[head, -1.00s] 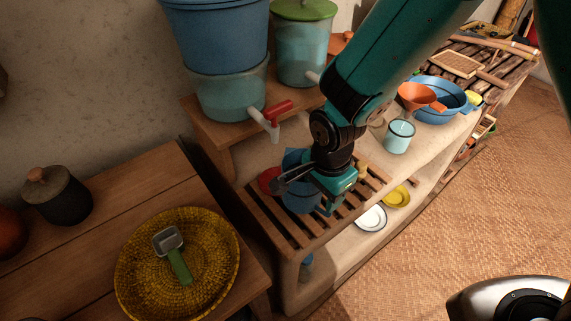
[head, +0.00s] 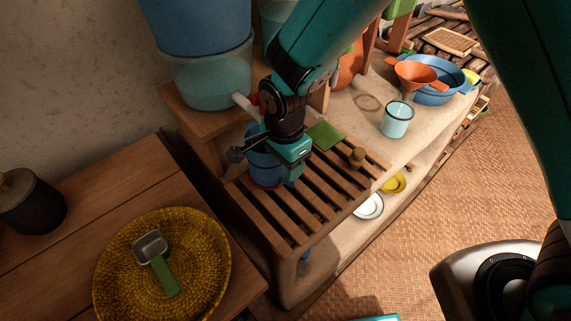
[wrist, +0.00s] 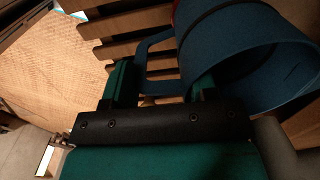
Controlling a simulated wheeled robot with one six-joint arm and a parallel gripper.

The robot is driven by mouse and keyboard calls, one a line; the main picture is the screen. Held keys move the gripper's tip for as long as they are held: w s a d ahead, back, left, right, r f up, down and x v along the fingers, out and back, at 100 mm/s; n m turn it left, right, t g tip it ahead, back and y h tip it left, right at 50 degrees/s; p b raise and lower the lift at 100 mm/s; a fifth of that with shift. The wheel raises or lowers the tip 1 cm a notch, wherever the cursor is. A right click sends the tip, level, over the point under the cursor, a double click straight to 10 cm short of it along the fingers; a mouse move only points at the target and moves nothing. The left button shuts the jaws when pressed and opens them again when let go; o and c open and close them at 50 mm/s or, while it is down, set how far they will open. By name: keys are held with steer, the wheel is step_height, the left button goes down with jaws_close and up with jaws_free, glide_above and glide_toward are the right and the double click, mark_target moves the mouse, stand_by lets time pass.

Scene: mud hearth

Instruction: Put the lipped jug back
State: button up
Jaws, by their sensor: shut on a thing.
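The blue jug (head: 262,168) is at the back left of the slatted wooden rack (head: 318,212), partly hidden by my gripper (head: 289,172). A red edge shows at its base. I cannot tell whether it touches the slats. In the wrist view, my gripper (wrist: 160,88) is shut on the handle of the jug (wrist: 245,50), whose wide open mouth is on the right. The jug's lip is not clear.
A clear water container (head: 205,80) with a tap stands just behind the jug. A mug (head: 397,118) stands right. A woven tray (head: 205,270) with a scoop (head: 152,250) is at left.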

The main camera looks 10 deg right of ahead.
steer(key=o, duration=1.4)
steer(key=shift+o, duration=0.2)
step_height(320, 180, up, 11)
steer(key=s+d+r+n+y, duration=0.2)
steer(key=s+d+r+n, duration=0.3)
steer(key=s+n, duration=0.3)
steer(key=s+d+r+n+y, duration=0.2)
steer(key=s+d+r+n, duration=0.3)
steer(key=s+n, duration=0.3)
steer(key=shift+s+d+r+n, duration=0.2)
steer(key=shift+s+r+n, duration=0.2)
steer(key=shift+r+n, duration=0.6)
steer(key=shift+f, duration=0.25)
